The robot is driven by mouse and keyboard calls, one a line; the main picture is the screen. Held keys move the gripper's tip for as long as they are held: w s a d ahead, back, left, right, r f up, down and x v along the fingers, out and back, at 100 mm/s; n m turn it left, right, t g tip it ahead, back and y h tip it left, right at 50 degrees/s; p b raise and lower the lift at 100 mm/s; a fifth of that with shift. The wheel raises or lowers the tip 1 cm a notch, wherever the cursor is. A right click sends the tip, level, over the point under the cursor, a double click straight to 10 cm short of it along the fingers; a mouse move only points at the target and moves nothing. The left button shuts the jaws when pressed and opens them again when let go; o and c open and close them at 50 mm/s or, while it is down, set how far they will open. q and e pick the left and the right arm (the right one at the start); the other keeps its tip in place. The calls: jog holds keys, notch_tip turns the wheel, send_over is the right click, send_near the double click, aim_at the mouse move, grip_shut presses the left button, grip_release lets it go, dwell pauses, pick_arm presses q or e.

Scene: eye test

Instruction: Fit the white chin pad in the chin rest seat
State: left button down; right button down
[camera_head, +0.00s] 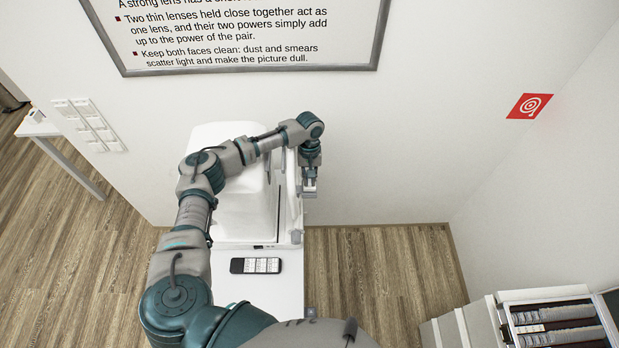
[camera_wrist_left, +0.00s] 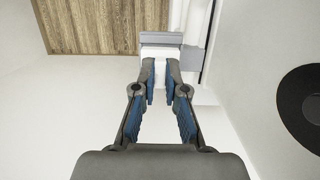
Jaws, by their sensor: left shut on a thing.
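My left gripper (camera_head: 310,188) is at the right side of the white eye-test machine (camera_head: 240,215), at its upright frame. In the wrist view my left gripper (camera_wrist_left: 160,80) has its fingertips closed on a white piece, which I take to be the chin pad (camera_wrist_left: 160,52). A light grey block (camera_wrist_left: 162,38), perhaps the chin rest seat, shows just beyond the pad. The pad looks close to it, but I cannot tell whether they touch. My right gripper is in neither view.
The machine stands on a narrow white table (camera_head: 265,296) against the wall. A black hand-held device (camera_head: 256,265) lies in front of it. A case with grey rows inside (camera_head: 555,327) stands at the lower right. The wooden floor right of the machine is clear.

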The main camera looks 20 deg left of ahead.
pick_arm(q)
jog(key=shift+f, duration=0.45)
dwell(0.3)
jog(key=c, duration=1.2)
grip_release()
jog(key=shift+o, duration=0.2)
jog(key=v, duration=1.2)
jog(key=shift+f, duration=0.15)
